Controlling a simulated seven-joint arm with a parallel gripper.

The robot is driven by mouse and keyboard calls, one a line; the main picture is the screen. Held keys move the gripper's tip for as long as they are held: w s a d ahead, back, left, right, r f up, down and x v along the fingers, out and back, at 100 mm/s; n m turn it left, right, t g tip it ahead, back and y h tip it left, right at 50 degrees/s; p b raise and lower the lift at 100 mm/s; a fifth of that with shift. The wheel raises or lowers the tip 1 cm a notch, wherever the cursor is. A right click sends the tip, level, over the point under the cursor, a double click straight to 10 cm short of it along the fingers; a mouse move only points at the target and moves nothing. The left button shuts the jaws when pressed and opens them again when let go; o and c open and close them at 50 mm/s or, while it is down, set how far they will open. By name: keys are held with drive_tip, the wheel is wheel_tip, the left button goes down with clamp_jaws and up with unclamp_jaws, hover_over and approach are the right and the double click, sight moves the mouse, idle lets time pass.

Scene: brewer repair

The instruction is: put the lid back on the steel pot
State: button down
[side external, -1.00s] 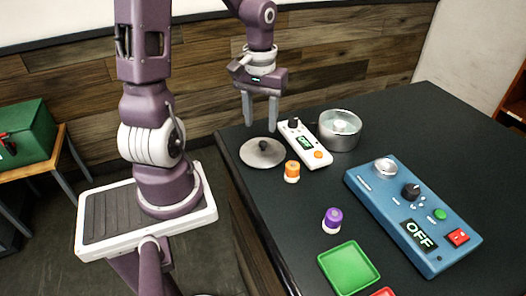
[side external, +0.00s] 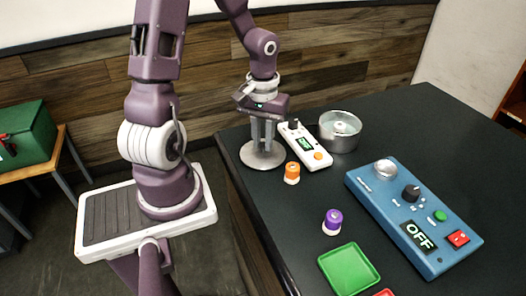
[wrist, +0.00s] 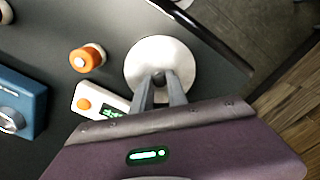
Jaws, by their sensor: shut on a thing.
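The grey round lid (side external: 250,158) lies flat at the table's left edge. It also shows in the wrist view (wrist: 160,52), with its dark knob between my fingertips. My gripper (side external: 262,148) points straight down over the lid and is shut on its knob; it also shows in the wrist view (wrist: 160,88). The lid appears to rest on the table. The open steel pot (side external: 340,132) stands upright to the right, beyond the white control unit, with something pale inside.
The white control unit (side external: 306,146) lies between lid and pot. An orange-capped bottle (side external: 292,173) stands close to the lid. A purple-capped bottle (side external: 332,221), a green tray (side external: 348,268) and a blue control box (side external: 413,215) are nearer. The table behind the blue box is clear.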

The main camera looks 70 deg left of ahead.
wheel_tip(320, 180, up, 10)
drive_tip(key=w+d+r, duration=0.1)
drive_tip(key=w+r, duration=0.1)
drive_tip(key=w, duration=0.9)
drive_tip(key=w+d+r, duration=0.1)
drive_tip(key=w+d, duration=0.1)
drive_tip(key=w, duration=0.8)
drive_tip(key=shift+w+a+f, duration=0.15)
drive_tip(key=shift+f, duration=1.45)
drive_tip(key=shift+w+a+f, duration=0.1)
drive_tip(key=shift+f, duration=1.45)
drive_tip(key=shift+f, duration=0.15)
drive_tip(key=c, duration=0.7)
unclamp_jaws()
drive_tip(key=shift+c, duration=0.2)
